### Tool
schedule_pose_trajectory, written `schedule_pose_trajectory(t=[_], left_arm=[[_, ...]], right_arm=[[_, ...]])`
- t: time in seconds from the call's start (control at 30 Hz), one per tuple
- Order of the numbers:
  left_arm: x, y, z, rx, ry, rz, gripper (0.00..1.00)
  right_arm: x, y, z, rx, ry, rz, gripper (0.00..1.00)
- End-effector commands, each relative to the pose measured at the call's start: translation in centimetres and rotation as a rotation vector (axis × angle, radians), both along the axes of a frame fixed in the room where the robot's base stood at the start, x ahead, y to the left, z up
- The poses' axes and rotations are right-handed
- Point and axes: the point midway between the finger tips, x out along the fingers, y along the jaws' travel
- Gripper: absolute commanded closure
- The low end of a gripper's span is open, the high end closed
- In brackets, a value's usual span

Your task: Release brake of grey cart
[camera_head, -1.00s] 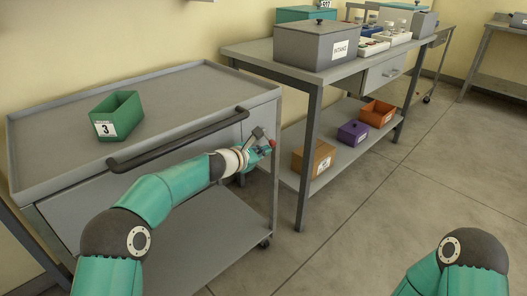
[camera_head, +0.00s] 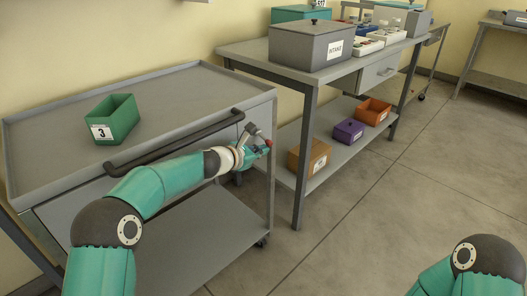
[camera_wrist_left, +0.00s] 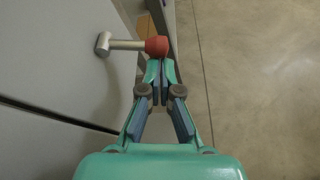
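The grey cart (camera_head: 190,85) stands at the left with a dark push handle (camera_head: 175,142). The brake lever, a silver rod (camera_wrist_left: 125,44) with a red knob (camera_wrist_left: 157,46), sticks out from the cart's grey panel in the left wrist view. The red knob (camera_head: 268,143) also shows in the head view, at the cart's right end. My left gripper (camera_wrist_left: 160,68) has its fingertips together, right at the knob. The knob lies beyond the tips, not visibly between them; whether they touch it is unclear. The left gripper (camera_head: 258,149) is small in the head view. My right gripper is out of frame.
A green bin (camera_head: 115,118) marked 3 sits on the cart top. A grey table (camera_head: 240,50) stands just behind, with an INTAKE box (camera_head: 310,45) on top and orange (camera_head: 375,111) and purple (camera_head: 348,131) bins on its lower shelf. The floor at right is clear.

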Motion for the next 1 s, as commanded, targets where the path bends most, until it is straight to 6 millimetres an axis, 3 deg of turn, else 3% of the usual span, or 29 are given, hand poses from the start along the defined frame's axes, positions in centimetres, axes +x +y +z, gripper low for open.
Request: schedule_pose_trajectory(t=[0.4,1.0], left_arm=[[-0.3,0.1,1.6,-0.001,-0.003,0.007,1.00],[-0.3,0.2,1.9,0.000,-0.002,0.009,1.00]], right_arm=[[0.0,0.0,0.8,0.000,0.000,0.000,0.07],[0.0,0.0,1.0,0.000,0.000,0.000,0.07]])
